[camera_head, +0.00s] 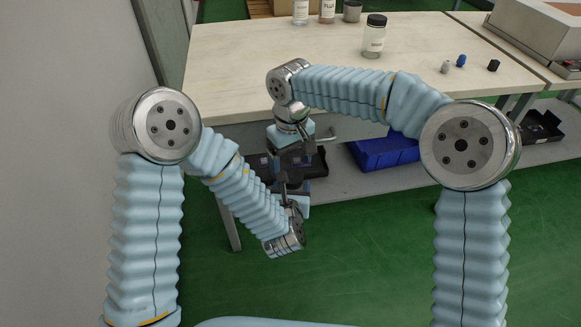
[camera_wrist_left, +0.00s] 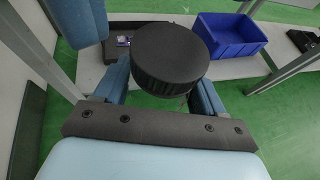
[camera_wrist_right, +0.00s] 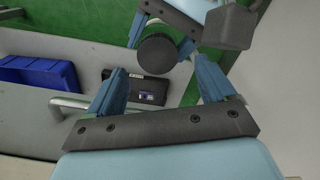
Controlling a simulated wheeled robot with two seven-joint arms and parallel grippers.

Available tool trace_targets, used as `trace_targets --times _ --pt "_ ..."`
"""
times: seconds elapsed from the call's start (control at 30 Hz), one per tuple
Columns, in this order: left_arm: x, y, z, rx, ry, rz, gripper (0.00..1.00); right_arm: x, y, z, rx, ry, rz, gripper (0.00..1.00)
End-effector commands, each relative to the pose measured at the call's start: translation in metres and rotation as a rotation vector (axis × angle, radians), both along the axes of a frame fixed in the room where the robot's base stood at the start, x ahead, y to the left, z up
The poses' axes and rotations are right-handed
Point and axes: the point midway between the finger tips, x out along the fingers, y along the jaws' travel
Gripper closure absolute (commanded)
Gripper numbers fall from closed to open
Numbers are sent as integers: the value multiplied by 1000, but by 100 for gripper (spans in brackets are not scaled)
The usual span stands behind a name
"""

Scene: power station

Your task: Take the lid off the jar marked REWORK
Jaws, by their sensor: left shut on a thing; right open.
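My left gripper (camera_wrist_left: 162,88) is shut on a jar, of which mainly the black ribbed lid (camera_wrist_left: 170,55) shows. The jar's body and label are hidden below the lid, so I cannot read its marking. The lid also shows as a dark disc in the right wrist view (camera_wrist_right: 157,54), between the left fingers. My right gripper (camera_wrist_right: 158,80) is open and empty, facing the lid and apart from it. In the head view the right gripper (camera_head: 305,141) hangs in front of the table edge, above the left gripper (camera_head: 290,188).
On the wooden table (camera_head: 225,60) stands another jar with a dark lid (camera_head: 374,37), its label unreadable, near several small knobs (camera_head: 460,61). More containers (camera_head: 327,11) stand at the back. A blue bin (camera_head: 385,153) and dark trays sit on the lower shelf. Green floor is clear in front.

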Motion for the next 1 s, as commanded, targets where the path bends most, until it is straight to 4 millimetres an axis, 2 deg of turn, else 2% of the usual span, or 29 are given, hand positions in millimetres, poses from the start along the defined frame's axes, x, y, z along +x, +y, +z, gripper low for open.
trace_targets --times 0.03,0.1,0.27,0.7,0.83,1.0 --pt "0 0 0 0 -1 -1 100 0 0 2 0 0 0 19" --pt "0 0 0 0 -1 -1 100 0 0 4 -1 1 -10 30" --pt "0 -1 0 0 -1 -1 100 1 0 7 0 0 -174 32" --pt "0 -1 1 -1 -1 -2 100 2 -2 30 -2 3 -1267 32" --pt "0 -1 1 -1 -1 -2 100 3 -2 34 -2 3 -1465 32" --pt "0 -1 1 -1 -1 -2 100 3 -3 30 -5 3 -1572 32"
